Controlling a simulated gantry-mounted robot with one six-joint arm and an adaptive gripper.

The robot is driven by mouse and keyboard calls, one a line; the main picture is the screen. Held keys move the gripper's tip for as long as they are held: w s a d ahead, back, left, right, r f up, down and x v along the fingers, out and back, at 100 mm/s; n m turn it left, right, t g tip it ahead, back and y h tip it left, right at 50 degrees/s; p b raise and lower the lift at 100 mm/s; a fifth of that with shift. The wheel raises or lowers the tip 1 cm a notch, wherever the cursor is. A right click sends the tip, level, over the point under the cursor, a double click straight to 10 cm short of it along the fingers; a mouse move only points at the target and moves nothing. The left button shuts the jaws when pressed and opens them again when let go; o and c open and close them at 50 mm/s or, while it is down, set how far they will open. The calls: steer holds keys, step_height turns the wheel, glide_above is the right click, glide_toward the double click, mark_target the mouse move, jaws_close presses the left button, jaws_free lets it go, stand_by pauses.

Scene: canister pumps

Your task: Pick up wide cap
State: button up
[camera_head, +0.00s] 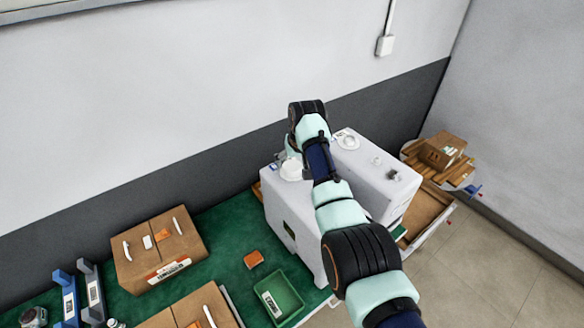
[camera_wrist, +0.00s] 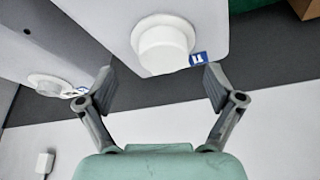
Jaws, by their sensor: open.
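A wide white round cap (camera_wrist: 165,42) sits on the flat top of a white canister unit, beside a small blue label; in the head view it also shows (camera_head: 291,170), partly covered by my arm. My gripper (camera_wrist: 158,75) is open and empty, its two dark fingers spread to either side of the cap's near edge in the picture. I cannot tell the height gap between fingertips and cap. In the head view my gripper is mostly hidden by the wrist. A second white round cap (camera_wrist: 48,83) sits on the neighbouring canister unit, also seen in the head view (camera_head: 348,142).
A green bench (camera_head: 228,232) holds cardboard boxes (camera_head: 158,248), a green bin (camera_head: 279,298) and an orange item (camera_head: 253,259) left of the units. A wooden pallet with a carton (camera_head: 441,152) stands at right. The wall is close behind.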

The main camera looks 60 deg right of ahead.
mark_target(293, 166)
steer(key=b+x, duration=0.1)
steer(key=x, duration=0.1)
steer(key=b+x, duration=0.1)
steer(key=x, duration=0.1)
steer(key=shift+w+a, duration=0.1)
steer(key=shift+w, duration=0.1)
steer(key=c, duration=0.9)
